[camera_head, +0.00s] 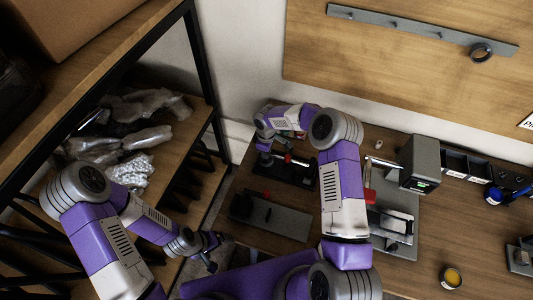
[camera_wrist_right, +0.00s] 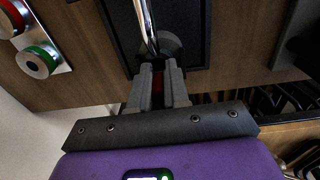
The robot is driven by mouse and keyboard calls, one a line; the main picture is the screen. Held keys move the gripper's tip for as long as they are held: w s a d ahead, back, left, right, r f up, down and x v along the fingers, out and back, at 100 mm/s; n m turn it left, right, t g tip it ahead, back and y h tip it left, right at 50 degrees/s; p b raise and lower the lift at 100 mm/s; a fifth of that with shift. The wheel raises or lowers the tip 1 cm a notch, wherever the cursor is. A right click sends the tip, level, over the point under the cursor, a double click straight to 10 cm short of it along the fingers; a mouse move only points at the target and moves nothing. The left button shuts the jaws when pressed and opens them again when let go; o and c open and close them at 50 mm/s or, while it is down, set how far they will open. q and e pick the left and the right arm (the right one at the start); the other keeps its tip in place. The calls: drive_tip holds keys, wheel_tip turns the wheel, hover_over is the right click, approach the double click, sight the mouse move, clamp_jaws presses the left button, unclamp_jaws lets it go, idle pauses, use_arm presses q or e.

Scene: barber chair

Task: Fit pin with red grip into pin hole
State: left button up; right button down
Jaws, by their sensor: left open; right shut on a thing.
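My right gripper (camera_wrist_right: 158,75) is shut on a red grip (camera_wrist_right: 158,82), of which only a thin strip shows between the fingers. A shiny metal rod (camera_wrist_right: 145,25) runs up from just ahead of the fingertips; I cannot tell whether it is the pin or part of the fixture. A dark rounded part (camera_wrist_right: 171,46) lies just beyond the fingers on a black base. In the head view the right gripper (camera_head: 264,146) is over the back left of the bench, beside a black fixture (camera_head: 291,172) with a red-ended rod. The pin hole cannot be made out. My left gripper (camera_head: 207,252) is open and empty, off the bench's left side.
A grey plate with a black block (camera_head: 278,217) lies in front of the fixture. A grey box (camera_head: 421,163) and black bins (camera_head: 467,163) stand to the right. Red and green ringed parts (camera_wrist_right: 38,62) sit left in the wrist view. A shelf (camera_head: 110,75) stands left.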

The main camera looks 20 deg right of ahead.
drive_tip(key=f, duration=0.1)
drive_tip(key=s+f, duration=0.1)
drive_tip(key=shift+s+d+f, duration=0.1)
drive_tip(key=shift+s+f, duration=0.1)
drive_tip(key=shift+f, duration=0.15)
drive_tip(key=c, duration=1.5)
unclamp_jaws()
drive_tip(key=o, duration=0.4)
drive_tip(key=shift+w+f, duration=0.1)
drive_tip(key=r, duration=0.8)
drive_tip(key=w+r+p, duration=0.1)
drive_tip(key=r, duration=0.4)
drive_tip(key=shift+w, duration=0.1)
drive_tip(key=shift+r, duration=0.3)
